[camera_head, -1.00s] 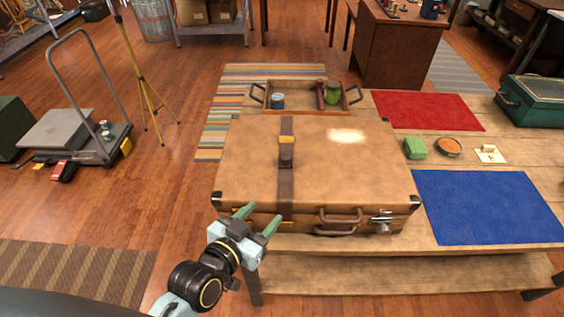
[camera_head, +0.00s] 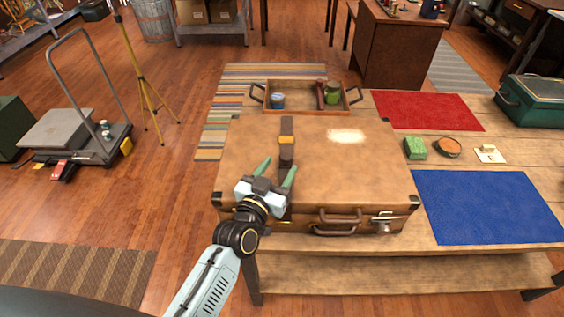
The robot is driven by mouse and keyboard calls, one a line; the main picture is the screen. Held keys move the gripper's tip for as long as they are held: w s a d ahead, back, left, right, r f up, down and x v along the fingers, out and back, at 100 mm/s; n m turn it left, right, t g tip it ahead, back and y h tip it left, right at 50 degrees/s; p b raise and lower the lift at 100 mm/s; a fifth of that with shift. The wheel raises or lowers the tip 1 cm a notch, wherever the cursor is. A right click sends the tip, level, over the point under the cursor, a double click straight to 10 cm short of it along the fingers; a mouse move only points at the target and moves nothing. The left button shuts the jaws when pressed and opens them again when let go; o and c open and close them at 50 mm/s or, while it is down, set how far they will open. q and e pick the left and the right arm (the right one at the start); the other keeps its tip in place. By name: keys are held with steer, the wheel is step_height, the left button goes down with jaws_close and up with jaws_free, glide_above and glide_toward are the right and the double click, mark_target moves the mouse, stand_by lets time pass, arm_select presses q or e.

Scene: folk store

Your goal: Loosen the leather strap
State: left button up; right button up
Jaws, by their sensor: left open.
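A brown leather suitcase (camera_head: 352,172) lies shut on a wooden bench, its handle and a metal clasp (camera_head: 382,222) facing me. A dark leather strap (camera_head: 286,128) runs over the left part of its lid, with a brass-coloured buckle (camera_head: 286,141) near the middle of the lid. My left gripper (camera_head: 277,172) is open over the front part of the lid. Its two green fingers point away from me toward the buckle, just short of it, and the strap's lower part is largely hidden behind the gripper. I cannot tell whether the fingers touch the strap. My right gripper is not in view.
A wooden tray (camera_head: 295,110) with a jar and other items stands behind the suitcase. To its right lie a red mat (camera_head: 428,111), a green sponge-like block (camera_head: 415,148), a round tin (camera_head: 447,147) and a blue mat (camera_head: 488,206). A green case (camera_head: 535,101) stands far right.

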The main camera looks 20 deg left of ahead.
arm_select(q)
steer(key=shift+w+d, duration=0.15)
steer(key=shift+w, duration=1.25)
steer(key=shift+c, duration=0.3)
